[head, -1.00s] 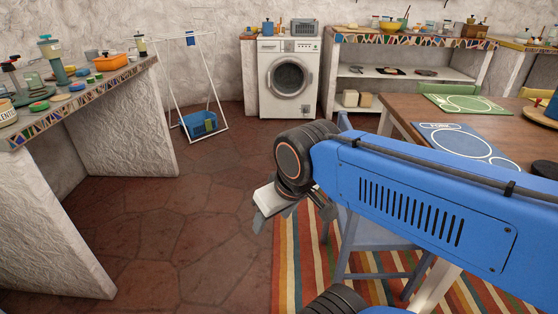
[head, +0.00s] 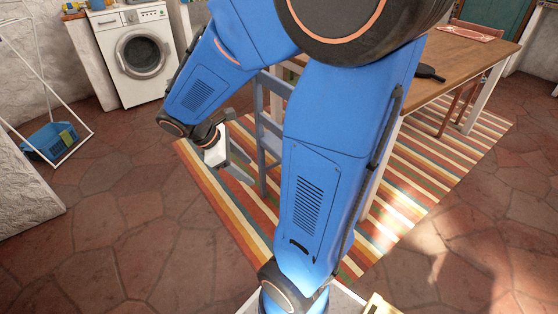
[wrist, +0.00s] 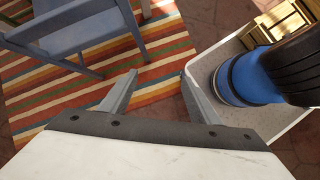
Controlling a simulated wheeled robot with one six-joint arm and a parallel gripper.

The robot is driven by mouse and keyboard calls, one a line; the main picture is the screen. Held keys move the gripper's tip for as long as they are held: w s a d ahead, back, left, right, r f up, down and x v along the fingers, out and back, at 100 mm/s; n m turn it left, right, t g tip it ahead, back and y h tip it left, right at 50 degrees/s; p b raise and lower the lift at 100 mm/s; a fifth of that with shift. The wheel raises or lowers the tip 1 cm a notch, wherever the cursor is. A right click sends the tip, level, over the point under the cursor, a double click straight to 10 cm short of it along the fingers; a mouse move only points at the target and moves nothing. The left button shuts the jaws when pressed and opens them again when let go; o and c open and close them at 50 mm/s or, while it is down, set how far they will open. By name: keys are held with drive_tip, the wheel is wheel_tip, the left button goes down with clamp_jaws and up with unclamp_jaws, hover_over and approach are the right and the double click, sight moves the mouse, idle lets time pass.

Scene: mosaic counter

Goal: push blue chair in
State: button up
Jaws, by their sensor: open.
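The blue chair (head: 261,140) is a greyish-blue wooden chair beside the wooden table, standing on the striped rug. In the head view my arm hides much of it. In the wrist view part of the chair (wrist: 85,35) shows at the upper left, with its rails and legs. My gripper (head: 238,165) is left of the chair in the head view, low over the rug. In the wrist view my gripper (wrist: 157,76) has its fingers apart and nothing between them. The chair lies up and left of the left finger, with a visible gap.
The wooden table (head: 478,50) stands behind and right of the chair. The striped rug (head: 440,170) lies under both. A washing machine (head: 140,52) and a drying rack with a blue basket (head: 50,140) are at the left. The stone floor at left front is clear.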

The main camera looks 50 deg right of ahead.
drive_tip(key=w+d+f+n+g+h, duration=0.3)
drive_tip(key=w+d+f+n, duration=0.1)
drive_tip(key=d+f+n, duration=0.15)
drive_tip(key=n+t+h, duration=0.2)
drive_tip(key=n+h, duration=0.7)
drive_tip(key=n, duration=0.9)
approach(279, 159)
drive_tip(key=x, duration=1.1)
drive_tip(key=shift+d, duration=0.1)
clamp_jaws()
